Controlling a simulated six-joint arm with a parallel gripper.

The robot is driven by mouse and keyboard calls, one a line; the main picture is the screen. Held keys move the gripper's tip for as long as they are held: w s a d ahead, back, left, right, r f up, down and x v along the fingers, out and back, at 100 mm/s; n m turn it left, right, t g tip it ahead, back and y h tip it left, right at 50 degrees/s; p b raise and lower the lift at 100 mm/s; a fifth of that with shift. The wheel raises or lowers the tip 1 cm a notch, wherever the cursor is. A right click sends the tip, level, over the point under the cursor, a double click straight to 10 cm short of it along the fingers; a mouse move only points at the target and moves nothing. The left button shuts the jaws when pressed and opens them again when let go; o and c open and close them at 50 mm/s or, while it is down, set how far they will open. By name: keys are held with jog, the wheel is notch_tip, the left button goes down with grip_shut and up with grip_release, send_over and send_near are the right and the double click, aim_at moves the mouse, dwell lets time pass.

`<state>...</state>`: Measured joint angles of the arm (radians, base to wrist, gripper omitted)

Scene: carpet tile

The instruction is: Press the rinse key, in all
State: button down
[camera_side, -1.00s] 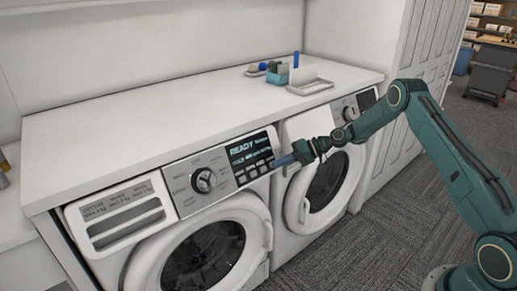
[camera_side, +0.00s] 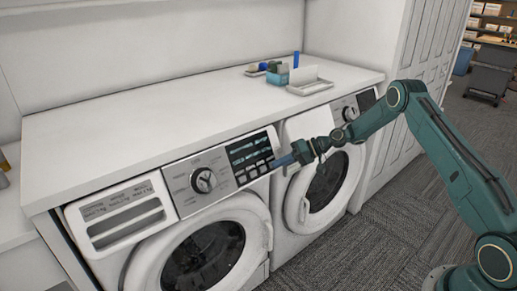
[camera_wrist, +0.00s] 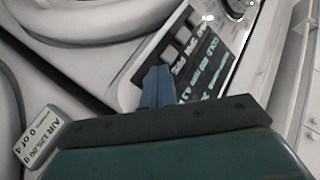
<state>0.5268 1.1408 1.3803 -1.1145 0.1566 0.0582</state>
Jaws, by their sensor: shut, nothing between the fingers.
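The left washer's control panel (camera_side: 222,170) has a round dial (camera_side: 203,181), a dark lit display (camera_side: 250,150) and a row of small grey keys (camera_side: 255,171) below it. The wrist view shows the keys (camera_wrist: 181,37) beside the display (camera_wrist: 200,62), with small labels between; one seems to read SPIN. I cannot make out which key is rinse. My gripper (camera_side: 275,162) is shut and empty, its blue fingertips at the right end of the key row. In the wrist view the fingertips (camera_wrist: 158,80) cover the panel there. I cannot tell whether they touch a key.
A second washer (camera_side: 322,180) stands at the right, behind my gripper. The white countertop (camera_side: 150,105) above holds a blue box (camera_side: 277,77) and a white tray (camera_side: 310,87). A small pale label (camera_wrist: 40,138) shows at the wrist view's left.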

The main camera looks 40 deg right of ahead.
jog(key=shift+s+r, duration=0.35)
jog(key=shift+s, duration=0.3)
jog(key=shift+s+r, duration=0.4)
jog(key=shift+s, duration=0.35)
jog(key=shift+s+r, duration=0.35)
jog(key=shift+s, duration=0.4)
jog(key=shift+s+r, duration=0.4)
jog(key=shift+s, duration=0.35)
